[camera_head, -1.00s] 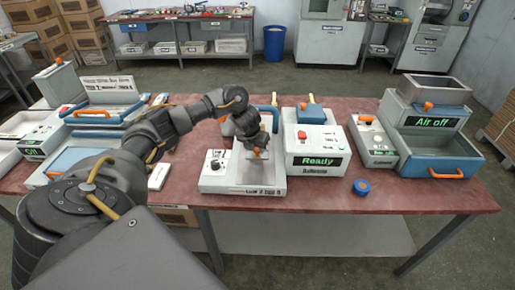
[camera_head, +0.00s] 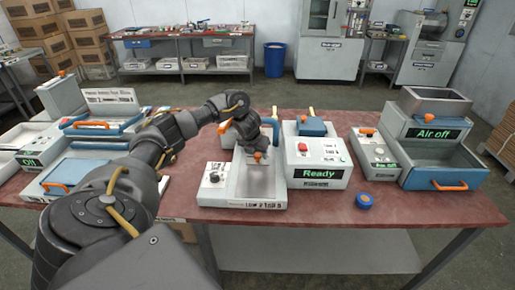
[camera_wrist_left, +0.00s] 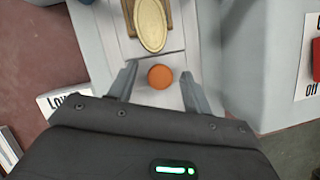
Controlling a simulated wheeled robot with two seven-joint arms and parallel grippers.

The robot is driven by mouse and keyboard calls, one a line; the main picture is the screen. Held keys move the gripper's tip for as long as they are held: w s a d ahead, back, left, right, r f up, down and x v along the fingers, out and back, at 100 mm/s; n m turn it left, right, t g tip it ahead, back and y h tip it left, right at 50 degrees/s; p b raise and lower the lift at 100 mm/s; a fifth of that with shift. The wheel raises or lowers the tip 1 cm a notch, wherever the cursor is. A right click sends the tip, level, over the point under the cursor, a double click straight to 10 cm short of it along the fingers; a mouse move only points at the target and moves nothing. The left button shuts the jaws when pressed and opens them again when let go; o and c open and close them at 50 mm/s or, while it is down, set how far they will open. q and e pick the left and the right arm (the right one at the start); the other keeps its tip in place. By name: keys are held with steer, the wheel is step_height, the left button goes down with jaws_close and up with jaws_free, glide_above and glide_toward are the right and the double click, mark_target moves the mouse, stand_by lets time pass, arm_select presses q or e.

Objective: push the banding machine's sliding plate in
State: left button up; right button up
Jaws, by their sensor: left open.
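My left gripper (camera_head: 256,152) reaches over the low white machine with an open grey bay (camera_head: 262,180) at the middle of the table. In the left wrist view my left gripper (camera_wrist_left: 160,88) is open, with one finger on each side of an orange knob (camera_wrist_left: 160,77). The knob stands at the end of a pale sliding plate (camera_wrist_left: 143,48). A golden oval piece in a wooden holder (camera_wrist_left: 151,22) lies beyond the knob, cut off by the frame's top. The knob also shows under the gripper in the head view (camera_head: 258,156). Contact with the fingers is unclear. My right gripper is out of view.
The "Air off" machine (camera_head: 435,135) is at the right; trays and machines crowd the left.

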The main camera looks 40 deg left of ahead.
arm_select(q)
steer(key=shift+s+r, duration=0.1)
steer(key=shift+r, duration=0.25)
steer(key=p+v, duration=0.3)
steer(key=v, duration=0.7)
steer(key=shift+d+f, duration=0.1)
